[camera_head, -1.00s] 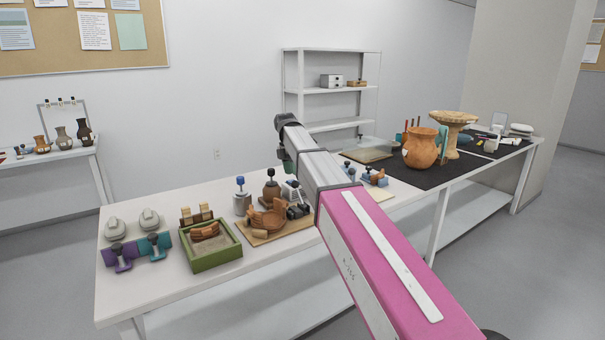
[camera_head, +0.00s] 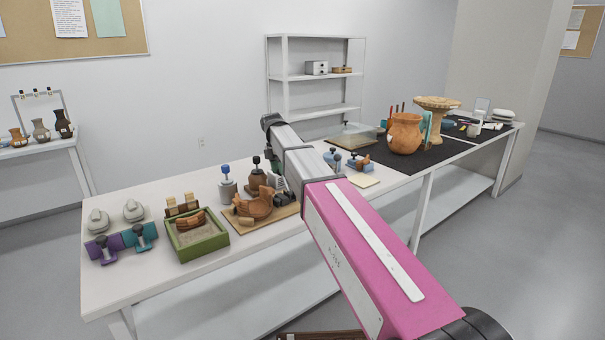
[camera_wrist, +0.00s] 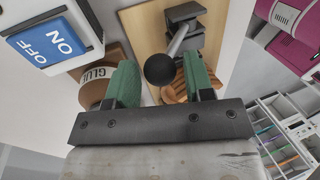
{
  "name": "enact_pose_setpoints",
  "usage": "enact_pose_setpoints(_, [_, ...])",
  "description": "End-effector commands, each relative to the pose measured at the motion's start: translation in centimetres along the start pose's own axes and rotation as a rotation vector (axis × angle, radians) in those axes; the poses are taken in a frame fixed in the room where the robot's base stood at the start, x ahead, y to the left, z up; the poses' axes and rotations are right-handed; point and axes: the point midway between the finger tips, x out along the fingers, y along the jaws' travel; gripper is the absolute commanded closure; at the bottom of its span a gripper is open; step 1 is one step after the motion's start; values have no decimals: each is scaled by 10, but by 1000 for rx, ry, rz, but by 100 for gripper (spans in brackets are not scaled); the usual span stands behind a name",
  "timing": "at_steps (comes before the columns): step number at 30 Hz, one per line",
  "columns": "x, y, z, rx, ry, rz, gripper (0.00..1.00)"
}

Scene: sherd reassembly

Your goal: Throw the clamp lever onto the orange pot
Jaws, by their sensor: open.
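The clamp lever shows in the wrist view as a metal rod (camera_wrist: 178,40) with a black ball knob (camera_wrist: 159,70), on a dark grey clamp body (camera_wrist: 184,14). My gripper (camera_wrist: 160,60) is open, with its green fingers on either side of the knob; a gap shows at the left finger, and contact at the right cannot be told. In the head view, the clamp (camera_head: 283,199) is a dark shape on a wooden board, partly behind my arm. The broken orange pot (camera_head: 252,206) sits on that board, left of the clamp. Its ribbed pieces (camera_wrist: 174,92) show partly behind my right finger.
A brown bottle (camera_head: 257,180) with a glue label (camera_wrist: 97,73) and a blue ON/OFF switch box (camera_wrist: 52,42) stand close to my gripper. A green sand tray (camera_head: 196,240) is left of the board. A whole orange jar (camera_head: 405,134) stands on the black mat.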

Motion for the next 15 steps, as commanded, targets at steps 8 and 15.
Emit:
enact_pose_setpoints(8, [10, -5, 0, 0, 0, 17, 52])
enact_pose_setpoints(15, [6, -18, 0, 0, -1, 71, 52])
